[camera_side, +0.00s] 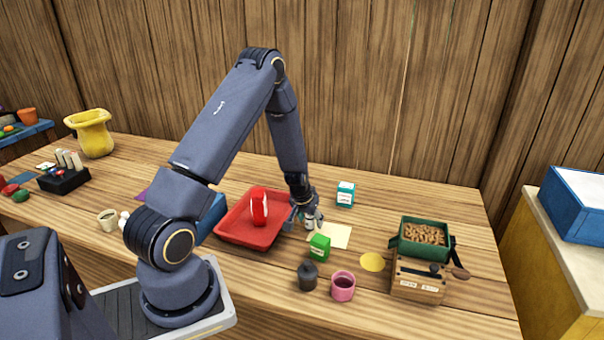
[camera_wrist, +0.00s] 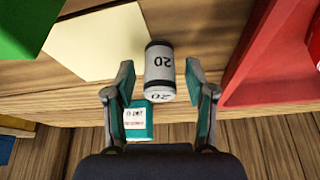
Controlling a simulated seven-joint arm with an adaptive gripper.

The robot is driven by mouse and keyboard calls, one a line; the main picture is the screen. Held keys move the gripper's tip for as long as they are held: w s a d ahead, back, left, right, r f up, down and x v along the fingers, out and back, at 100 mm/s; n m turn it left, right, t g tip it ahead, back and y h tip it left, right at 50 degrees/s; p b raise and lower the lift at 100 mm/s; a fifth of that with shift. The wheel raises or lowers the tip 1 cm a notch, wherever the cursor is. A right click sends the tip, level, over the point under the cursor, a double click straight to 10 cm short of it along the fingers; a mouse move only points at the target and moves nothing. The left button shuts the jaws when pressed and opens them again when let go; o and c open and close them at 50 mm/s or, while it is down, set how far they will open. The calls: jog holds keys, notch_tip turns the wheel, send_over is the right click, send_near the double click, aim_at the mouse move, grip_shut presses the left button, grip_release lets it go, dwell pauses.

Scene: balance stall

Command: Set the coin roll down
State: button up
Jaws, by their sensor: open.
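The coin roll (camera_wrist: 160,70) is a white cylinder with dark bands and the number 20. In the wrist view it is between the two fingers of my gripper (camera_wrist: 160,78), with a gap on each side. In the side view the coin roll (camera_side: 310,223) shows small beneath my gripper (camera_side: 304,213), between the red tray and the cream sheet, and looks upright there. My gripper is open, low over the wooden table. The fingers partly hide the roll in the side view, so its contact with the table is hard to see.
The red tray (camera_side: 232,238) holds a red object (camera_side: 259,208). The cream sheet (camera_side: 338,235), a green box (camera_side: 320,247) and a teal box (camera_side: 345,194) are close by. A dark weight (camera_side: 307,277), a pink cup (camera_side: 343,287) and a green crate (camera_side: 405,247) stand further right.

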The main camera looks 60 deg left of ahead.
jog(key=s+d+r+m+h, duration=0.1)
jog(key=s+d+r, duration=0.1)
jog(key=d+r, duration=0.45)
jog(key=s+d+r+m+t, duration=0.1)
jog(key=d+r, duration=0.2)
jog(key=r, duration=0.7)
jog(key=s+d+r+m+h, duration=0.1)
jog(key=s+d+r, duration=0.1)
jog(key=d+r, duration=0.45)
jog(key=s+d+r+m, duration=0.2)
jog(key=s+d+r, duration=0.2)
jog(key=s, duration=0.2)
jog(key=s+d+r+m, duration=0.2)
jog(key=s+d+r, duration=0.2)
jog(key=s, duration=0.3)
jog(key=shift+s+r+t+h, duration=0.3)
jog(key=shift+r+t, duration=0.1)
jog(key=shift+r, duration=0.4)
